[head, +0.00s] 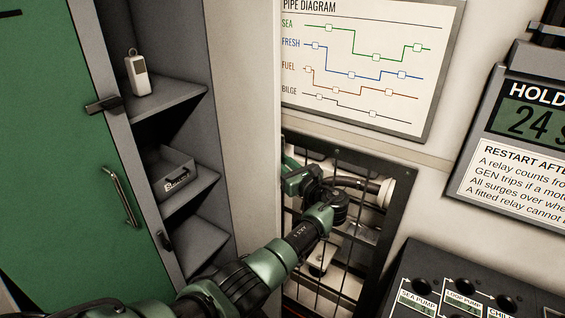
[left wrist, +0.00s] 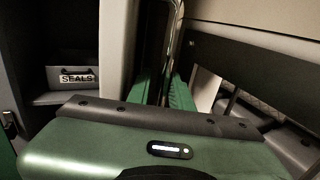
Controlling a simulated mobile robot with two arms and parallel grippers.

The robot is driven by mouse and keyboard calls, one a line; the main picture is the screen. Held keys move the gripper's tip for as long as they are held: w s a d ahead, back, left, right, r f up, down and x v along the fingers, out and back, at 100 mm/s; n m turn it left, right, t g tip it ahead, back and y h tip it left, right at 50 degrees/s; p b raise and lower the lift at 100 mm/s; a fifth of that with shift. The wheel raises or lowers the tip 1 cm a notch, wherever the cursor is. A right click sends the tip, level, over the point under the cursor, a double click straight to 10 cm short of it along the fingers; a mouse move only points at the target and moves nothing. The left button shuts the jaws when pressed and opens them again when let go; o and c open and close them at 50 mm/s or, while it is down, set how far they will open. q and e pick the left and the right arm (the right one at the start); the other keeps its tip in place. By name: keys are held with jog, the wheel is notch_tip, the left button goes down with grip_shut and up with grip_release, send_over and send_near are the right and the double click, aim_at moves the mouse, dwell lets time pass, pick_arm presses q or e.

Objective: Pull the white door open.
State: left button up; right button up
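A pale upright panel (head: 248,110) stands between the open shelves and the dark-framed grille (head: 395,220); I cannot tell whether it is the white door. It also shows in the left wrist view (left wrist: 117,45). My left gripper (head: 290,168) is at the grille frame's left edge, beside the panel, partly hidden by my own wrist. In the left wrist view, a thin upright metal bar (left wrist: 174,38), perhaps a handle, runs down to the green fingers (left wrist: 174,92). The fingers are close together by the bar; their grip on it is unclear. My right gripper is out of view.
A green door (head: 60,150) with a metal handle (head: 121,196) is at the left. Shelves hold a small white device (head: 138,73) and a bin (head: 172,177), labelled SEALS in the wrist view. A pipe diagram (head: 365,60) hangs above the grille; a control panel (head: 470,290) is lower right.

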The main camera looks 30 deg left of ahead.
pick_arm(q)
jog(key=b+v, duration=0.1)
jog(key=v, duration=0.6)
jog(key=shift+d, duration=0.35)
jog(key=shift+s, duration=0.15)
jog(key=shift+d, duration=0.1)
